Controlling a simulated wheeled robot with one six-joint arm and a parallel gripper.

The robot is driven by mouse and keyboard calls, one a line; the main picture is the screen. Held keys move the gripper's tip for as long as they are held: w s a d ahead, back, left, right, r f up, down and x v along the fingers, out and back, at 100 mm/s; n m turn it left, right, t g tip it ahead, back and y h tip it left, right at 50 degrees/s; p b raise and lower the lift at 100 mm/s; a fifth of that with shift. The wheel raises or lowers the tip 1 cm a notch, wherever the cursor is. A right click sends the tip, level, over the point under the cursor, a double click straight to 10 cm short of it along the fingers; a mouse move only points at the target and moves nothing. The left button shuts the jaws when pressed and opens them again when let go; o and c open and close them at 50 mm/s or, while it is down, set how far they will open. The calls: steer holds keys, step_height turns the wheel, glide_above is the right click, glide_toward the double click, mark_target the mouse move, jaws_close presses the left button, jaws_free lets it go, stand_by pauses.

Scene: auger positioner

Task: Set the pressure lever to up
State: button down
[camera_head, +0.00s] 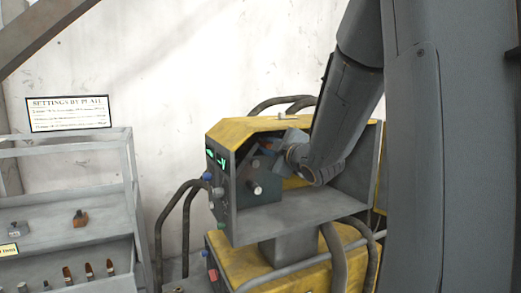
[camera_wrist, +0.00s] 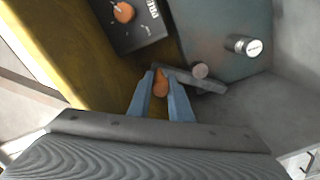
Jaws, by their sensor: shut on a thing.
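The pressure lever appears to be the grey bar (camera_wrist: 210,84) with an orange handle (camera_wrist: 160,88) in the wrist view. The bar runs right from the handle past a round pale pivot (camera_wrist: 200,71). My gripper (camera_wrist: 161,92) has two blue fingers shut on the orange handle, one on each side. In the head view my gripper (camera_head: 268,147) reaches into the open side of the yellow and grey machine (camera_head: 300,217).
A silver knob (camera_wrist: 243,45) sticks out right of the lever. An orange knob (camera_wrist: 123,12) sits on a dark labelled panel above left. Machine walls surround my gripper closely. A grey shelf (camera_head: 75,240) with small parts stands at left, below a settings sign (camera_head: 68,113).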

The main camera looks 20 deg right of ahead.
steer(key=c, duration=1.6)
jaws_free()
steer(key=shift+s, duration=0.1)
steer(key=s, duration=0.3)
steer(key=s+b, duration=0.1)
steer(key=s, duration=0.3)
steer(key=shift+s+d+r, duration=0.1)
steer(key=shift+s+d, duration=0.1)
steer(key=shift+s, duration=0.1)
